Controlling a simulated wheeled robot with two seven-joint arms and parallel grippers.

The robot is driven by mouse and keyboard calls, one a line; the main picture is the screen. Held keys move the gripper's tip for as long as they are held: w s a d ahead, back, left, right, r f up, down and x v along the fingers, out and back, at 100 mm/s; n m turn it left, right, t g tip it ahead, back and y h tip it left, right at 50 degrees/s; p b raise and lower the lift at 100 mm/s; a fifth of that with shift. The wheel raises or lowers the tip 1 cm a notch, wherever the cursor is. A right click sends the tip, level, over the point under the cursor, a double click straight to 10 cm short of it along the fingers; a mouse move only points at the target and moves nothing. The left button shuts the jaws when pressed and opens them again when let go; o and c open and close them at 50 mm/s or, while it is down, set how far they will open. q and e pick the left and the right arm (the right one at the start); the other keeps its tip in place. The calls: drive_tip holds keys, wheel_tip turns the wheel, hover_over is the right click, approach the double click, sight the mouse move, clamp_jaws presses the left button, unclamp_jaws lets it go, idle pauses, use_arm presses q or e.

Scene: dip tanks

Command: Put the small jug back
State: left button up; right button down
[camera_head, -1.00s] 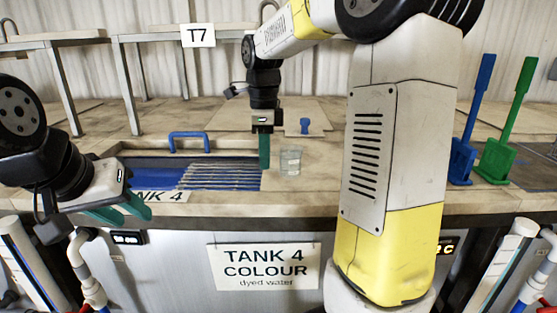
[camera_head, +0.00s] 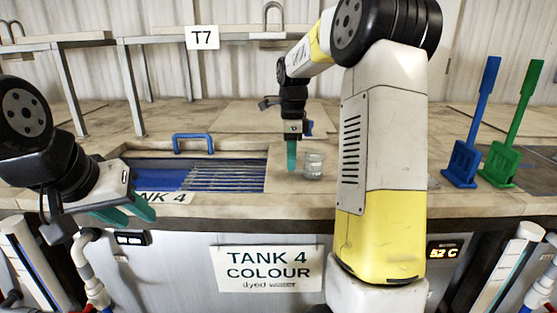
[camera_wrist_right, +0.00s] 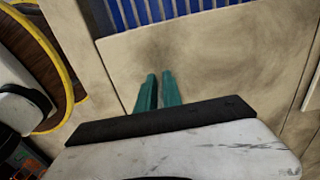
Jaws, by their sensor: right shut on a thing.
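The small clear jug (camera_head: 313,166) is at the deck to the right of the tank 4 opening (camera_head: 205,176). My right gripper (camera_head: 291,158) points down at the jug's left side, its green fingers nearly together and shut on it. I cannot tell whether the jug touches the deck. In the right wrist view the fingertips (camera_wrist_right: 159,82) show close together, and the jug cannot be made out. My left gripper (camera_head: 128,210) is at the left front edge of the counter, fingers apart and empty.
A blue handle (camera_head: 193,143) stands behind the tank opening. A blue paddle (camera_head: 465,150) and a green paddle (camera_head: 505,150) stand at the right. The deck (camera_head: 250,205) along the front is clear.

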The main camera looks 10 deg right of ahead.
drive_tip(key=c, duration=1.5)
unclamp_jaws()
drive_tip(key=shift+f, duration=0.15)
wheel_tip(320, 180, up, 11)
drive_tip(key=s+a+r+n+t+y, duration=0.1)
drive_tip(key=s+a+n, duration=0.1)
drive_tip(key=s+n, duration=0.35)
drive_tip(key=s+a+r+n+t, duration=0.1)
drive_tip(key=s+r+n+t, duration=0.1)
drive_tip(key=s+n, duration=0.3)
drive_tip(key=s+a+f+n+t, duration=0.1)
drive_tip(key=s+a+f+n, duration=0.1)
drive_tip(key=s+f+n, duration=0.2)
drive_tip(key=s+a+f+n+t+y, duration=0.1)
drive_tip(key=s+a+f+n+t, duration=0.1)
drive_tip(key=s+f+n, duration=0.2)
drive_tip(key=s+n, duration=0.3)
drive_tip(key=s, duration=0.4)
